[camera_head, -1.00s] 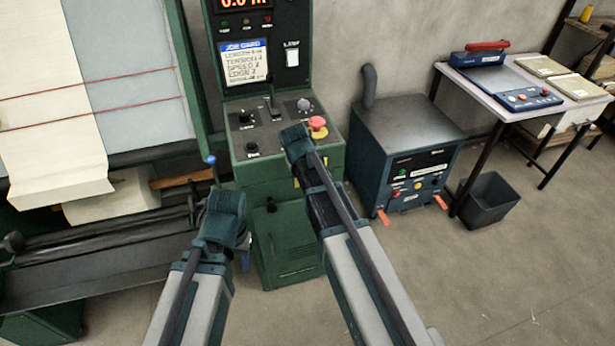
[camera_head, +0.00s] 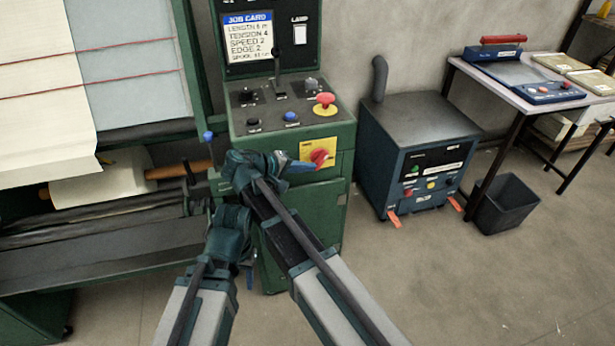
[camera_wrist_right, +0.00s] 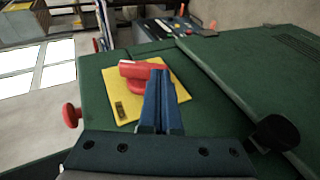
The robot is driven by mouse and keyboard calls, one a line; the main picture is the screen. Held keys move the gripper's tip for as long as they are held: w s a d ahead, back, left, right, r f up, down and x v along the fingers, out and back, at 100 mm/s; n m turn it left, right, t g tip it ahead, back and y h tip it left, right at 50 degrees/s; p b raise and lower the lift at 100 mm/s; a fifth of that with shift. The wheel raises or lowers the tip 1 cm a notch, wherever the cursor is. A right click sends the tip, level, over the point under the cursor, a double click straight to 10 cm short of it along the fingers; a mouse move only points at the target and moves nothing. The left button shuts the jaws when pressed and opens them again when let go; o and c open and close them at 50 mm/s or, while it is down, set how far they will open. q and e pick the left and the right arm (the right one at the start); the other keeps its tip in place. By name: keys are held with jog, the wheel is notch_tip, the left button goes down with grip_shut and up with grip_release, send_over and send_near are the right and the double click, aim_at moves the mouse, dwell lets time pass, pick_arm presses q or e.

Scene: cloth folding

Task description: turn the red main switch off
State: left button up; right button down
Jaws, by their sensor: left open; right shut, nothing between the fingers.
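The red main switch (camera_head: 322,157) sits on a yellow plate (camera_head: 305,147) on the front of the green control cabinet. The right wrist view also shows its red handle (camera_wrist_right: 140,73) lying across the yellow plate (camera_wrist_right: 126,105). My right gripper (camera_head: 312,165) is shut and empty, with its blue fingers (camera_wrist_right: 161,88) at the handle. In the right wrist view the fingertips overlap one end of the handle; I cannot tell whether they touch it. My left gripper (camera_head: 248,272) is low in front of the cabinet, away from the switch, its fingers mostly hidden.
Above the switch, the sloping panel carries a red mushroom button (camera_head: 325,99), a blue knob (camera_head: 291,117), black knobs and a lever (camera_head: 277,75). A blue-knobbed lever (camera_head: 208,136) stands left. A blue cabinet (camera_head: 418,150) stands right, with a bin (camera_head: 506,204) beside it.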

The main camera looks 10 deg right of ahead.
pick_arm(q)
jog(key=shift+f+b, duration=0.6)
jog(key=shift+f, duration=0.2)
pick_arm(e)
jog(key=shift+d+f, duration=0.2)
jog(key=shift+f, duration=0.6)
pick_arm(q)
jog(key=shift+f, duration=0.15)
pick_arm(e)
jog(key=shift+d+f, duration=0.1)
jog(key=shift+f, duration=0.1)
